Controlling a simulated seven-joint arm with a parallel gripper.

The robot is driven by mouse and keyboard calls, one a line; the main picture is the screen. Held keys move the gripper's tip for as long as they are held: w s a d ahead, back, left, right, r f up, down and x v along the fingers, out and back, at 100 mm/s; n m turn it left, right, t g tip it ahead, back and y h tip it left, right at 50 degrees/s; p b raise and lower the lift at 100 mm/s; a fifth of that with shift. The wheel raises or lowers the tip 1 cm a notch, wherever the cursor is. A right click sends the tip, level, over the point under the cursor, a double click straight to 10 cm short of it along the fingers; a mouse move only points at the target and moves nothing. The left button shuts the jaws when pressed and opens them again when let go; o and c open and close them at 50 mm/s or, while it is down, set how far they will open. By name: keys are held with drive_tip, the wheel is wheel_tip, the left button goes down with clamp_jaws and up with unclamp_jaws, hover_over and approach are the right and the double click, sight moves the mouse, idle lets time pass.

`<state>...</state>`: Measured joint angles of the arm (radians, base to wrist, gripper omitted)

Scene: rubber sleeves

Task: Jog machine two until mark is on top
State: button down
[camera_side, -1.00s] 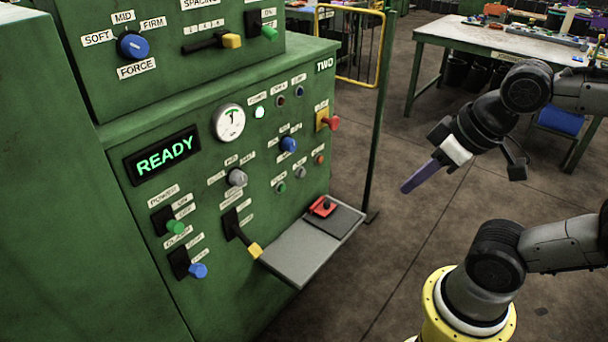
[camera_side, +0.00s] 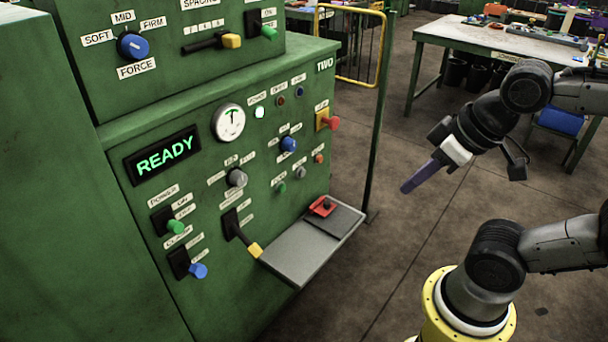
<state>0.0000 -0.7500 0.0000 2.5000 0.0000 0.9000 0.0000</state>
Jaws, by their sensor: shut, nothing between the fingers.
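Machine two (camera_side: 110,225) is a green cabinet with a sloped control panel and a "TWO" label at its top right. Its display (camera_side: 165,156) reads "READY" in green letters. A round white gauge (camera_side: 230,123) sits right of the display, with a lit white lamp (camera_side: 260,112) beside it. Below are a blue knob (camera_side: 288,144), grey knobs, a green button (camera_side: 281,187) and a small red button (camera_side: 319,158). No mark on a turning part can be made out. My gripper (camera_side: 405,189) is shut and empty, in the air right of the panel, touching nothing.
A green post (camera_side: 376,150) stands behind. Open floor lies below my gripper.

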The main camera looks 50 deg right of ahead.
idle(0.6)
drive_tip(key=w+d+r+n+t+h, duration=0.1)
drive_tip(key=w+d+r+n+t, duration=0.15)
drive_tip(key=w, duration=0.55)
drive_tip(key=w+d+r+n+t, duration=0.1)
drive_tip(key=w+r+n+t, duration=0.15)
drive_tip(key=w, duration=0.45)
drive_tip(key=w+d+r+n+t+h, duration=0.1)
drive_tip(key=w+r+n+t, duration=0.15)
drive_tip(key=w, duration=0.55)
drive_tip(key=w+d+f+n, duration=0.3)
drive_tip(key=w+d+f, duration=0.1)
drive_tip(key=w, duration=0.3)
drive_tip(key=w+d+f+n+g, duration=0.1)
drive_tip(key=w+d+f, duration=0.25)
drive_tip(key=f, duration=0.45)
drive_tip(key=w+d+f+n, duration=0.1)
drive_tip(key=w+d+f, duration=0.1)
drive_tip(key=d+f, duration=0.35)
drive_tip(key=s+d+f+m+g, duration=0.1)
drive_tip(key=s+d+f, duration=0.1)
drive_tip(key=f, duration=0.8)
drive_tip(key=s+d+f+m+g, duration=0.1)
drive_tip(key=s+d+f+g, duration=0.1)
drive_tip(key=f, duration=0.9)
drive_tip(key=s+d, duration=0.1)
drive_tip(key=s, duration=0.1)
drive_tip(key=shift+s+f, duration=0.3)
drive_tip(key=shift+s, duration=0.1)
